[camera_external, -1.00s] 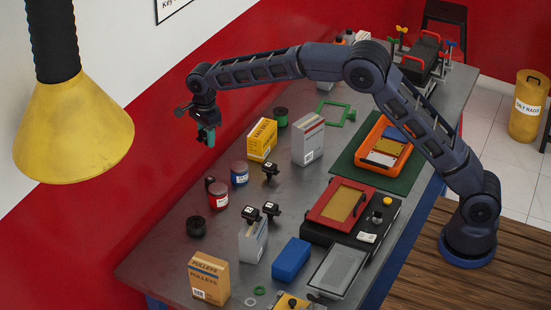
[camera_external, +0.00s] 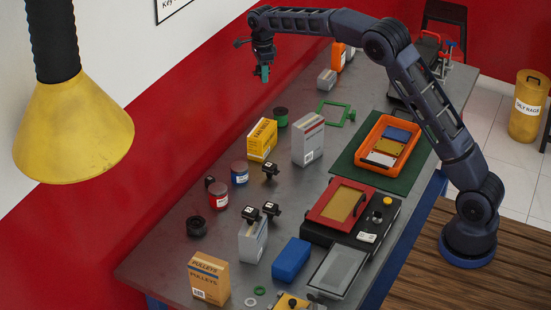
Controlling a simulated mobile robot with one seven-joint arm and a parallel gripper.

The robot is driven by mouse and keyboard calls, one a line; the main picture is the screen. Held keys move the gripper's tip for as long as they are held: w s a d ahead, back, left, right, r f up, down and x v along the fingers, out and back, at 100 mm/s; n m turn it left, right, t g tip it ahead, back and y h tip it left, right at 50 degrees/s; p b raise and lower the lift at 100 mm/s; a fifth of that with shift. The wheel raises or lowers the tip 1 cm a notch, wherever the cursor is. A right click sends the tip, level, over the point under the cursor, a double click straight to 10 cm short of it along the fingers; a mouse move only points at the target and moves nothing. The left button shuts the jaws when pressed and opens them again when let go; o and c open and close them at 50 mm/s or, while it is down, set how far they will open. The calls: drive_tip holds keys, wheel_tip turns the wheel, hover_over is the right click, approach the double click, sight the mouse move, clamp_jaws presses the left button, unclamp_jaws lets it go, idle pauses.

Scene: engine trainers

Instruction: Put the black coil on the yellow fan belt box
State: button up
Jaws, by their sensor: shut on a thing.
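The yellow fan belt box (camera_external: 262,141) stands upright near the back edge of the table, its top bare. Small black coil-like parts with white labels stand at several spots: one (camera_external: 270,170) in front of the fan belt box, and two (camera_external: 250,214) (camera_external: 271,209) at the grey box (camera_external: 253,242).
A tall grey-white box (camera_external: 308,139) stands right of the fan belt box, a green spool (camera_external: 280,117) behind it. Blue (camera_external: 239,174) and red (camera_external: 218,197) cans, a black round part (camera_external: 197,227) and an orange tray (camera_external: 365,154) are nearby. Bare table shows near the back.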

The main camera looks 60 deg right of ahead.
sight(264, 128)
wheel_tip(264, 128, down, 20)
drive_tip(key=shift+r, duration=0.15)
idle(0.5)
drive_tip(key=o, duration=1)
drive_tip(key=shift+o, duration=0.2)
